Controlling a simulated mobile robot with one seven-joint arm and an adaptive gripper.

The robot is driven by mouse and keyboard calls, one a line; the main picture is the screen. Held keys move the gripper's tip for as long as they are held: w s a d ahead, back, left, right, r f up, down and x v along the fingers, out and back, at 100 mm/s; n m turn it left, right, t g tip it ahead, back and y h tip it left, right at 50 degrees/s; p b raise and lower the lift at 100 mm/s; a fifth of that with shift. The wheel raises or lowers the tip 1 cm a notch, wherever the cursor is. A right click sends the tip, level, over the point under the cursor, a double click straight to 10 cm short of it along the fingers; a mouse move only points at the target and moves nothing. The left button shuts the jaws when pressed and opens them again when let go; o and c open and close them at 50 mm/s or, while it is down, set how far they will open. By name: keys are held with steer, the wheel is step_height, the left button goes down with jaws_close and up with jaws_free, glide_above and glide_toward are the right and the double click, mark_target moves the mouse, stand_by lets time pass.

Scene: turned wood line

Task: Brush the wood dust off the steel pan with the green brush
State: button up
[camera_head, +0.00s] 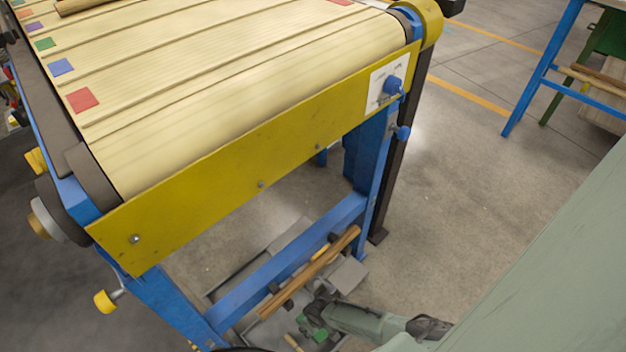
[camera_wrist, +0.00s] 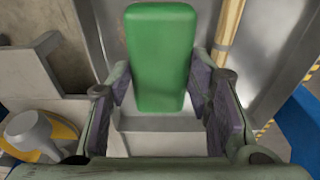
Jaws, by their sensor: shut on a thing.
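My gripper (camera_head: 312,318) is low beside the blue conveyor frame in the head view. In the wrist view my gripper (camera_wrist: 172,98) has its dark-padded fingers on either side of a green block, the green brush (camera_wrist: 160,55), and is shut on it. Only small green patches of the brush show in the head view; its bristles are hidden. Grey sheet metal, which looks like the steel pan (camera_head: 230,283), lies low under the conveyor, partly behind the blue beam. Wood dust on it cannot be made out.
The conveyor (camera_head: 250,185) with its yellow side panel overhangs the low area. A blue crossbeam (camera_head: 285,265) and a wooden rod (camera_head: 312,270) lie close to my gripper. A yellow knob (camera_head: 105,301) sticks out at left. Open floor (camera_head: 470,170) lies to the right.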

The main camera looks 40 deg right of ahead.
steer(key=shift+f+b, duration=0.85)
steer(key=shift+f, duration=0.15)
steer(key=shift+d, duration=0.1)
steer(key=shift+w+d+b, duration=0.15)
steer(key=shift+d+b, duration=0.3)
steer(key=shift+d, duration=0.4)
steer(key=shift+w+d+b, duration=0.1)
steer(key=shift+d+b, duration=0.3)
steer(key=shift+d, duration=0.4)
